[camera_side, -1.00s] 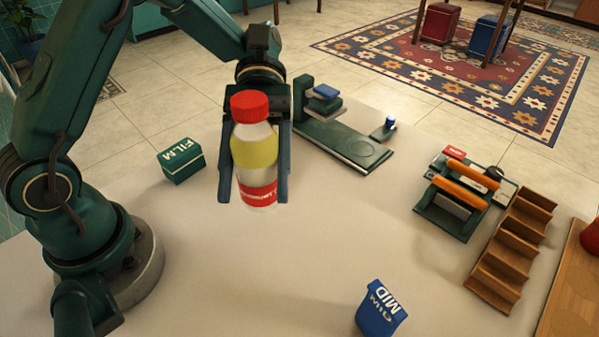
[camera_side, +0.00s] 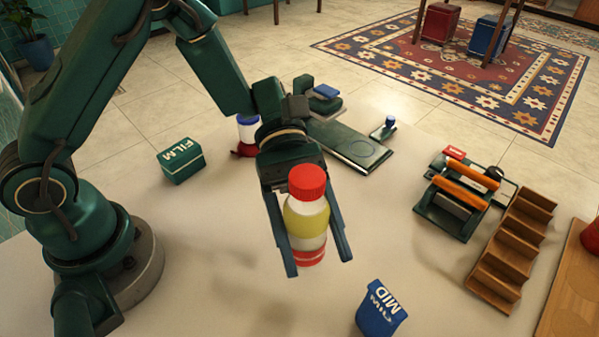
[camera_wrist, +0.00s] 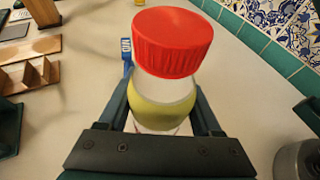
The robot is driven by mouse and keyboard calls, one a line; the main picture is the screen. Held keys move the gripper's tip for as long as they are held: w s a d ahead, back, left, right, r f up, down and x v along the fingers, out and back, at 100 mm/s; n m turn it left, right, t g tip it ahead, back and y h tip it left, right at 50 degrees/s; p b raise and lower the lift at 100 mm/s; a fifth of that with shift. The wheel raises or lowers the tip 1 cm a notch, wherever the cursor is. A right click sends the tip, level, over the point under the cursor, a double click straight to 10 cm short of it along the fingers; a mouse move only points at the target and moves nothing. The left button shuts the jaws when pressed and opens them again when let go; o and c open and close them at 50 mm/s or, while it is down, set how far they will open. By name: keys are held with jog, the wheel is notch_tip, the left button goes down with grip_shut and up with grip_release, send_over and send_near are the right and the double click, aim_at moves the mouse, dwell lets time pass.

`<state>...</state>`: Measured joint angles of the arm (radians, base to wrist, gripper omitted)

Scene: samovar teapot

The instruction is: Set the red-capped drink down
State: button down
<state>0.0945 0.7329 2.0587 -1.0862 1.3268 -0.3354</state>
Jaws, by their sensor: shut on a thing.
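The red-capped drink (camera_side: 306,222) is a white bottle with a yellow band and a red band near its base. My gripper (camera_side: 318,262) is shut on it, with one finger on each side, and the bottle is close to upright in the side view. A faint shadow lies on the table to the left of the gripper, and I cannot tell whether the base touches the table. In the wrist view the red cap and yellow band of the drink (camera_wrist: 172,45) fill the middle, and the lower part is hidden behind the gripper's palm.
A blue MID block (camera_side: 381,308) is in front and to the right. A green FILM box (camera_side: 181,160) stands at left. A blue-capped white bottle (camera_side: 248,130) is partly hidden behind my arm. A wooden stepped rack (camera_side: 512,250) and an orange-handled device (camera_side: 462,195) are at right. The middle table is clear.

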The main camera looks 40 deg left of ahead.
aim_at(312, 261)
jog(key=shift+s+d+f, duration=0.1)
jog(key=shift+d+f, duration=0.1)
jog(key=shift+d, duration=0.05)
jog(key=shift+f, duration=1.95)
jog(key=shift+c, duration=0.3)
grip_release()
jog(key=shift+f, duration=0.1)
